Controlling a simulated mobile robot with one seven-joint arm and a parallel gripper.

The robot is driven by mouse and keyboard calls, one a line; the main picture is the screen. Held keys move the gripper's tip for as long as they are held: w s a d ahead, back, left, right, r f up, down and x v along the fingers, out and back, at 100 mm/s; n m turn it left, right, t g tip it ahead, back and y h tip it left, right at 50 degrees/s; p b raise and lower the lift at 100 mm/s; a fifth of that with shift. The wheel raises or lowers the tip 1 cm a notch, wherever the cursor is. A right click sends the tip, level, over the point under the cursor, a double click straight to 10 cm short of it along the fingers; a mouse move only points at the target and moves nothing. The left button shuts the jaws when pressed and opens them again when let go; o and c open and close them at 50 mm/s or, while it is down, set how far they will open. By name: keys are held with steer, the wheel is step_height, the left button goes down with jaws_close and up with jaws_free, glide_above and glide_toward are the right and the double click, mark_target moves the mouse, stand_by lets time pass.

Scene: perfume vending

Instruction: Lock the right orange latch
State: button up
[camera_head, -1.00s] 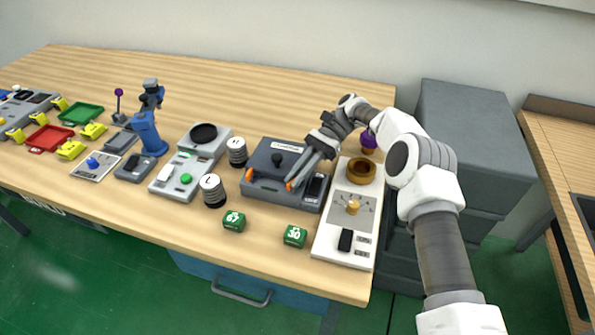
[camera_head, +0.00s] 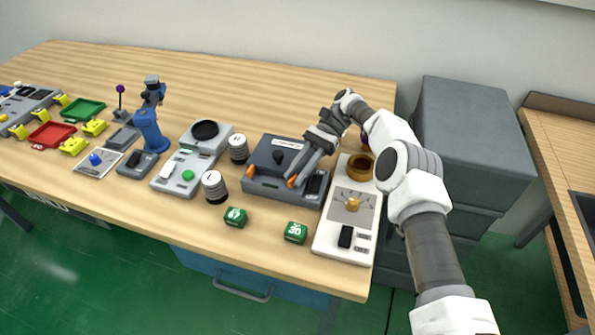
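A dark grey box device (camera_head: 272,190) with a lid and a black knob sits on the table's right half. Its left orange latch (camera_head: 250,173) shows on the front edge. The right orange latch (camera_head: 292,181) shows at the front right, next to my gripper's tips. My gripper (camera_head: 298,176) reaches down from the upper right over the device's right side. Its fingers are at or very near the right latch. I cannot tell whether they touch it or how wide they are apart.
A white panel (camera_head: 333,236) with a brass bowl (camera_head: 359,166) and dial stands just right. Green blocks (camera_head: 235,217) (camera_head: 296,232) lie in front. Striped weights (camera_head: 214,187) (camera_head: 238,149) stand left. Bare table lies behind the device.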

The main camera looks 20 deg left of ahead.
steer(key=shift+r, duration=0.1)
steer(key=shift+r, duration=0.35)
steer(key=r, duration=0.2)
steer(key=r+p, duration=0.1)
steer(key=r, duration=0.1)
steer(key=shift+w+d, duration=0.1)
steer(key=shift+d, duration=0.3)
steer(key=w+d+r+p, duration=0.1)
steer(key=d+r+p, duration=0.3)
steer(key=d, duration=0.6)
step_height(320, 180, up, 2)
steer(key=shift+w+d+r, duration=0.1)
steer(key=shift+w+d, duration=0.2)
steer(key=shift+d, duration=0.05)
